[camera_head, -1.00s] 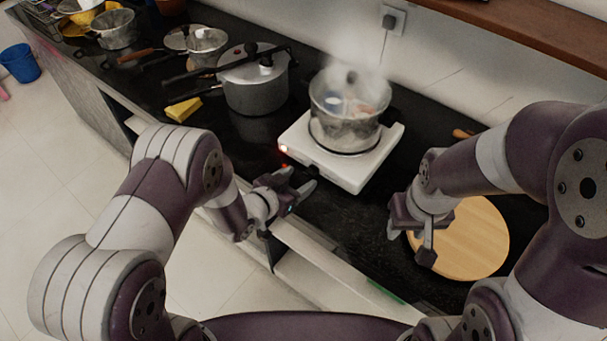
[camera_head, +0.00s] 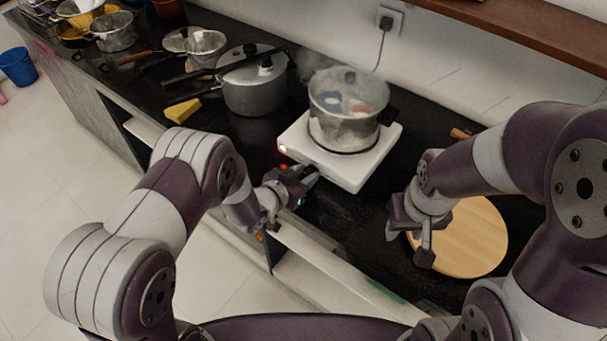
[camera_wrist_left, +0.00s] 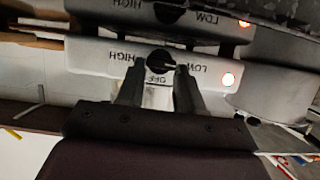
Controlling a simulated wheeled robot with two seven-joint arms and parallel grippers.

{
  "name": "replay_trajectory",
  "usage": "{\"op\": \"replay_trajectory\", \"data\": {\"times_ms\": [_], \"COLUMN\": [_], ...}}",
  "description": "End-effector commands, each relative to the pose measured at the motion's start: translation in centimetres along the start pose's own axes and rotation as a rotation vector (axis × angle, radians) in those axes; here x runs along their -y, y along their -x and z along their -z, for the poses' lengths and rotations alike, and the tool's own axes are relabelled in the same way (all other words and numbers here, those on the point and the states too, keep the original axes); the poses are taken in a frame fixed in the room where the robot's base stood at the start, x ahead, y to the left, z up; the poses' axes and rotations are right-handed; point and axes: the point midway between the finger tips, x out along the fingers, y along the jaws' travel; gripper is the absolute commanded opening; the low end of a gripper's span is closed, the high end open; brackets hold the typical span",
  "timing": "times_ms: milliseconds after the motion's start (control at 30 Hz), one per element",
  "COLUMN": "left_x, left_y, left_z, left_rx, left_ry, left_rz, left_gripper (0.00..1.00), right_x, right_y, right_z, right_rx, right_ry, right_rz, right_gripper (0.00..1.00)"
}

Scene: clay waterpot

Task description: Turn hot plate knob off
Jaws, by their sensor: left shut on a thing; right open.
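The white hot plate (camera_head: 352,178) stands on the dark counter with a steel pot (camera_head: 347,108) on it. In the left wrist view its front panel (camera_wrist_left: 100,58) carries a dark knob (camera_wrist_left: 158,62) with HIGH, OFF and LOW marks, and a lit indicator (camera_wrist_left: 228,80). The knob's light pointer appears turned toward the LOW side. My left gripper (camera_head: 308,180) is at the hot plate's front; its fingers (camera_wrist_left: 160,82) are shut on the knob, one on each side. The head view hides the knob. My right gripper (camera_head: 408,246) is open and empty, over a round wooden board (camera_head: 470,240).
A pressure cooker (camera_head: 252,90) stands left of the hot plate, its handles reaching out beside it. A yellow sponge (camera_head: 182,110) lies near the counter's front edge. A wall socket (camera_head: 389,22) with a plugged cord is behind. Free counter lies between hot plate and board.

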Motion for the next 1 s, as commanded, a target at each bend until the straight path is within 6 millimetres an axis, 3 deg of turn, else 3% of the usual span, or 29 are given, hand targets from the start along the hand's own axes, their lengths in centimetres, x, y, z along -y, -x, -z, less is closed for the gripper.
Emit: {"op": "replay_trajectory", "data": {"times_ms": [1000], "left_x": [-1.0], "left_y": [-0.2], "left_z": [-0.4], "left_rx": [0.001], "left_ry": [-0.532], "left_rz": [0.219], "left_gripper": [0.06], "right_x": [0.0], "right_y": [-3.4], "right_z": [-0.4], "right_rx": [0.000], "right_ry": [0.000], "right_rz": [0.000], "right_gripper": [0.43]}}
